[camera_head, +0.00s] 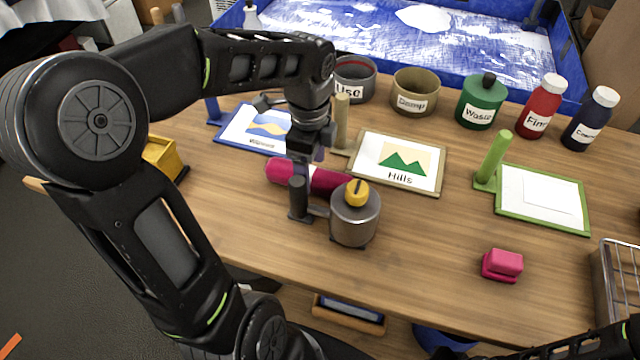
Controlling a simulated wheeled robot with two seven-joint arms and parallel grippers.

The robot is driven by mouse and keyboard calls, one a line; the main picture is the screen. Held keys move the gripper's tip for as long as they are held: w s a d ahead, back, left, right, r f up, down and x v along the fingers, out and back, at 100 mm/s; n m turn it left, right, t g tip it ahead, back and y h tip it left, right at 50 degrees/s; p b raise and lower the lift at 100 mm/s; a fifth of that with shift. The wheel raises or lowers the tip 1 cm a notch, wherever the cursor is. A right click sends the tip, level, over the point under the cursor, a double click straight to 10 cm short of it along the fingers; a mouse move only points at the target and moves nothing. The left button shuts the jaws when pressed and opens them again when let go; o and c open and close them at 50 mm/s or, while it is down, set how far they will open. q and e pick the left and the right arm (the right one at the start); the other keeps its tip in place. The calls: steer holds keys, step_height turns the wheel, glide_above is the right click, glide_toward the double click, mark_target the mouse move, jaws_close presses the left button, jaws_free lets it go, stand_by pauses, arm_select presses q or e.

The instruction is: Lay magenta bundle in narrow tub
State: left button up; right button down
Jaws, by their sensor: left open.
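The magenta bundle (281,174) is a roll with a pale band near its middle, lying on the wooden table. My left gripper (309,157) is open and points down over the middle of the bundle. The wrist and fingers hide part of it, and I cannot tell whether they touch it. A grey metal pot (355,222) with a yellow knob and a dark upright side handle stands in front of the bundle's right end. I cannot tell which container is the narrow tub. My right gripper is out of view.
A yellow tray (163,158) is left, a wire rack (618,270) right.

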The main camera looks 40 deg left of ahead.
arm_select(q)
steer(key=shift+s+a, duration=0.1)
steer(key=shift+a, duration=0.05)
steer(key=shift+c, duration=0.3)
jaws_close()
stand_by(0.8)
